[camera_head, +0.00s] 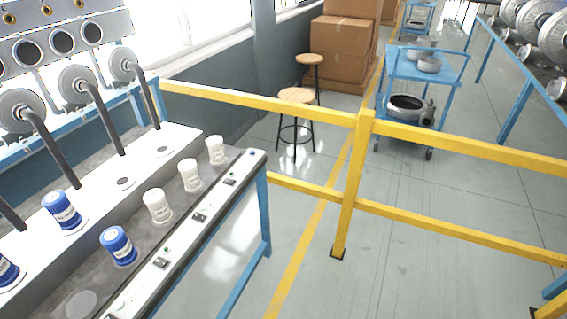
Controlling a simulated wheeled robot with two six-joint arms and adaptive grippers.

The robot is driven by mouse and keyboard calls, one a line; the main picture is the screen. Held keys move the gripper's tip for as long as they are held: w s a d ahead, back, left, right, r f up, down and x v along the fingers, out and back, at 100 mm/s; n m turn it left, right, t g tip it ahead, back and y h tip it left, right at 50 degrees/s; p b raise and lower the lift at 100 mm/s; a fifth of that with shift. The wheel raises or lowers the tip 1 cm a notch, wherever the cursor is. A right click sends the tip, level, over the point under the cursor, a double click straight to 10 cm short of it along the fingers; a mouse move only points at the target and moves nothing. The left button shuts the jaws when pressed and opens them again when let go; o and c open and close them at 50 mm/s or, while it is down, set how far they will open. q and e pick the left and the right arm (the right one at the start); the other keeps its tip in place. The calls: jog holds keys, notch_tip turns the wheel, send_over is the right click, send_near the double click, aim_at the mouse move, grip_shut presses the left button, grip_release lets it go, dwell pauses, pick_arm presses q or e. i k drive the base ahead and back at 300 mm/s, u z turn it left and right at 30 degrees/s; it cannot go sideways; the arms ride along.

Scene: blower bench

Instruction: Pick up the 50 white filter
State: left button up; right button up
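Three white filters stand upright in a slanting row on the dark strip of the bench (228,158). The nearest white filter (156,206) is beside a blue filter, the middle white filter (190,175) is farther back, and the farthest white filter (215,151) is near the bench's far end. Their labels are too small to read, so I cannot tell which is marked 50. Neither of my grippers is in view.
Blue filters stand on the dark strip (118,246), on a rear round seat (62,211) and at the left edge (8,272). Dark pipes (100,115) rise behind the white filters. A yellow railing (350,190) stands right of the bench, with a blue cart (415,68) beyond.

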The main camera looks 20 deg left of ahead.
aim_at(216, 150)
jog(key=k, duration=0.35)
jog(key=z, duration=1.05)
jog(key=i, duration=1.15)
jog(key=u, duration=1.15)
jog(key=i, duration=0.7)
jog(key=u, duration=0.85)
